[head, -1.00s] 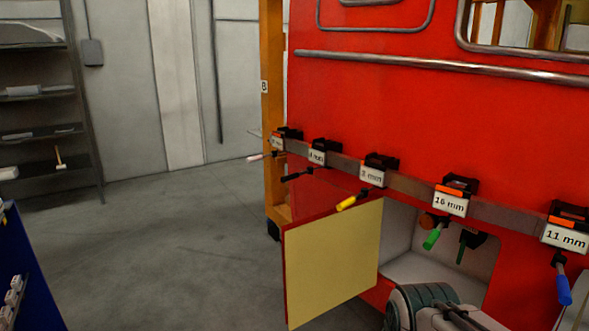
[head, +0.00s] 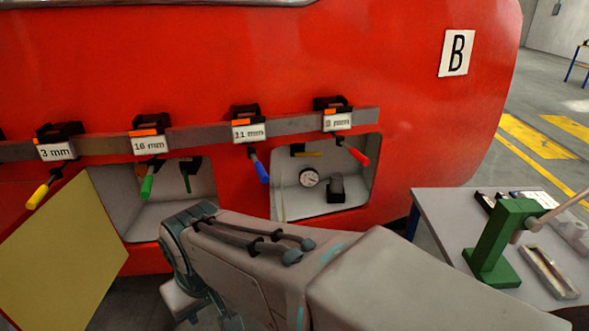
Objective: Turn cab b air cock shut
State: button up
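The red train nose carries a plate marked B (head: 456,52). Its right recess (head: 290,204) holds a round gauge (head: 309,178), a black fitting (head: 336,188) and a small yellow lever (head: 306,154) at the top. Its left recess (head: 190,222) holds a dark fitting with a green lever (head: 186,180), partly behind a hanging green handle. I cannot tell which of these is the cab B air cock or how it is set. My arm crosses the lower middle, in front of the recesses. My gripper is not in view.
A rail (head: 195,138) bears labelled clips with yellow, green, blue and red handles hanging before the recesses. A pale yellow panel (head: 60,258) stands open at the left. At the right, a grey table (head: 440,215) holds a green press (head: 497,240).

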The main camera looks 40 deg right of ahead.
aim_at(297, 152)
jog(key=z, duration=1.8)
jog(key=i, duration=0.2)
jog(key=u, duration=0.35)
